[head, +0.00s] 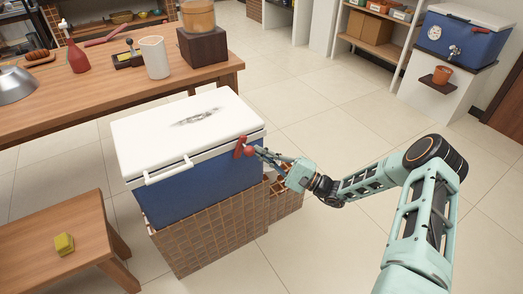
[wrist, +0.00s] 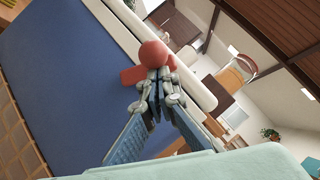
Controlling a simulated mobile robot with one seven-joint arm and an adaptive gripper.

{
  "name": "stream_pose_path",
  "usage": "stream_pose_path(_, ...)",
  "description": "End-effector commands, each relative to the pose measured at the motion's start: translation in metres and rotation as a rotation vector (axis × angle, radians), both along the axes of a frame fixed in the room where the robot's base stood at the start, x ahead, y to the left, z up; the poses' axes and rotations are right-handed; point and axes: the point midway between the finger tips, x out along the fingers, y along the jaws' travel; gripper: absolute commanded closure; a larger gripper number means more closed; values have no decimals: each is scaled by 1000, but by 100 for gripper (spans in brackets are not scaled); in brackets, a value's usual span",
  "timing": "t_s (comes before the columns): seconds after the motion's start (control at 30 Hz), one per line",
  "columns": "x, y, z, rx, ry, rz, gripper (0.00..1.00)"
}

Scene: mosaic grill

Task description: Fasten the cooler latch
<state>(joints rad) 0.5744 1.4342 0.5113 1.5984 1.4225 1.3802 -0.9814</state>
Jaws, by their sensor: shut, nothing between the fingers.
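The cooler (head: 205,186) has a blue body and a white lid (head: 150,125), which looks closed, with a white handle on its front. Its blue side fills the left of the wrist view (wrist: 70,90). A red latch (head: 240,148) sits at the right end of the cooler by the lid seam, tilted in the head view. In the wrist view the latch shows a round red knob (wrist: 153,52) and a flat red part. My gripper (head: 255,150) is shut and empty, its fingertips (wrist: 154,82) right at the knob. I cannot tell whether they touch it.
The cooler stands on a brown tiled base (head: 205,245). A wooden table (head: 110,105) with a pitcher and red bottle is behind it. A low wooden table (head: 40,225) with a yellow block is front left. Another blue cooler (head: 465,42) stands far right.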

Motion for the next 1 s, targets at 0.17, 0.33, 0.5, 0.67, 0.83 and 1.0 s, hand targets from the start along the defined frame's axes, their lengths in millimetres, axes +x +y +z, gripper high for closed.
stream_pose_path(0.17, -3, 5, 13, -118, -80, 3, 100)
stream_pose_path(0.33, -5, 8, 17, -204, -139, 3, 100)
stream_pose_path(0.5, -8, 11, 18, -260, -178, 3, 100)
stream_pose_path(0.67, -8, 12, 18, -290, -197, 3, 100)
stream_pose_path(0.83, -8, 12, 18, -300, -204, 3, 100)
stream_pose_path(1.0, -8, 12, 18, -301, -204, 2, 100)
